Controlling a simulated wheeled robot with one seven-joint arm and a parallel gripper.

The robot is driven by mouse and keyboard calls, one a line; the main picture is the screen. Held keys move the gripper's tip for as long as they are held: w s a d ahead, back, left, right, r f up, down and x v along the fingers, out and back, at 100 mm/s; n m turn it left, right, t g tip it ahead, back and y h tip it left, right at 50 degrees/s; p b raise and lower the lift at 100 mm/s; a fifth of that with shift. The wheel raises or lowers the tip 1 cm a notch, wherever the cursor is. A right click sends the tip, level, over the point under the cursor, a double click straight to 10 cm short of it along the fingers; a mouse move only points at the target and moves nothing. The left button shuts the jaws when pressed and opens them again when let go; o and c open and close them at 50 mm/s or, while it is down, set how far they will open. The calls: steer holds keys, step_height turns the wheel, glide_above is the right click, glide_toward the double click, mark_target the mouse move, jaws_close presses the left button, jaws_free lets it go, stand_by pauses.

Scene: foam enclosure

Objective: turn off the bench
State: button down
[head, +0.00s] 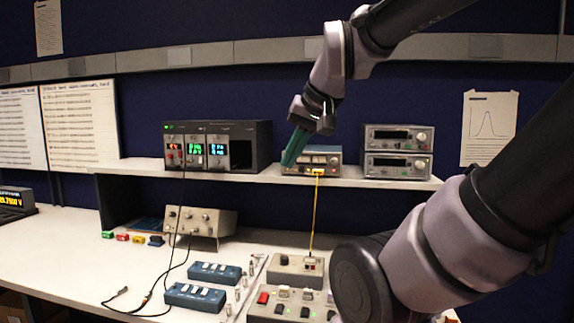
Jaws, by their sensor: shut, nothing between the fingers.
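The bench (75,255) is a white table with a raised shelf (250,175). On the shelf, a module rack (240,147) has red, green and blue displays lit. A small grey instrument (322,158) beside it has a lit yellow-orange spot and a yellow cable. My gripper (288,163) has teal fingers, shut and empty, at that instrument's left end. They hide part of it, and I cannot tell if they touch. Two stacked grey instruments (398,152) at the right have dark displays. A meter (12,202) at the far left shows lit yellow digits.
Grey control boxes (293,271) with red, white and black switches stand at the front. Two blue boxes (215,273) and a grey knobbed box (201,221) stand left of them. Loose black leads (143,306) lie on the bench. My arm hides the right side.

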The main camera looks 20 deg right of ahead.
mark_target(301, 170)
steer(key=w+d+n+g+h, duration=0.1)
steer(key=w+d+n, duration=0.2)
steer(key=w+n, duration=0.2)
steer(key=w+d+n+g+h, duration=0.1)
steer(key=w+d+n, duration=0.3)
steer(key=w, duration=0.5)
steer(key=w+d+r+n+g+h, duration=0.1)
steer(key=w+d+n+h, duration=0.1)
steer(key=w+d+n, duration=0.2)
steer(key=w+n, duration=0.2)
steer(key=w, duration=0.1)
steer(key=shift+h, duration=0.4)
steer(key=shift+w+f, duration=0.1)
steer(key=shift+f, duration=0.05)
steer(key=x, duration=0.3)
steer(key=w+x, duration=0.1)
steer(key=x, duration=0.3)
steer(key=w+d+r+x, duration=0.1)
steer(key=x, duration=0.2)
steer(key=shift+w+d+f, duration=0.1)
steer(key=shift+d+f, duration=0.1)
steer(key=shift+f, duration=0.1)
steer(key=shift+w+d+r, duration=0.1)
steer(key=shift+w+d, duration=0.2)
steer(key=shift+w, duration=0.2)
